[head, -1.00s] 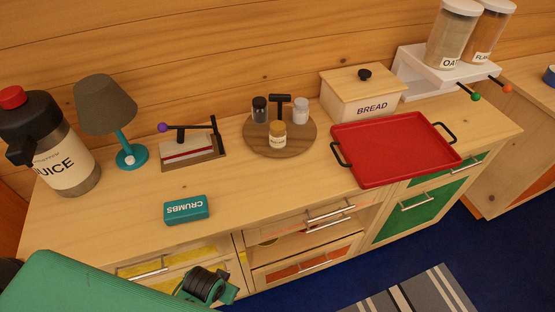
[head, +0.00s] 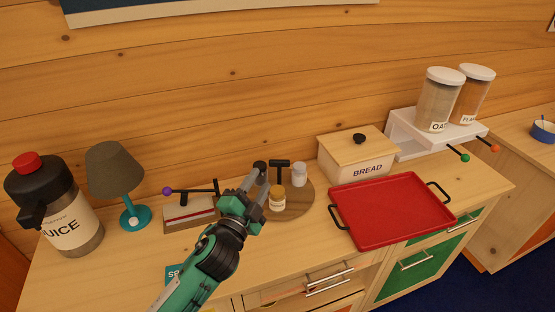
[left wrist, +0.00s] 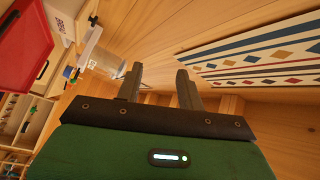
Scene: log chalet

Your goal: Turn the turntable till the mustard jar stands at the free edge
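The round wooden turntable (head: 303,202) lies on the counter, its left part hidden by my left gripper. The mustard jar (head: 277,199), with a brown-yellow lid, stands on its front part. A dark-lidded jar (head: 260,167) stands at the back left, partly covered by the gripper, and a white-lidded jar (head: 299,174) at the back right. A black T-shaped handle (head: 281,164) rises between them. My left gripper (head: 257,178) is open, its fingers in front of the turntable's left side in the head view; contact cannot be told. The wrist view also shows the fingers (left wrist: 160,70) apart and empty. My right gripper is out of view.
A lever device (head: 190,214) and a lamp (head: 116,170) stand left of the turntable, with a juice jug (head: 70,220) farther left. A bread box (head: 357,158) and red tray (head: 388,211) stand close on the right. My arm covers part of a teal crumbs box (head: 172,271).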

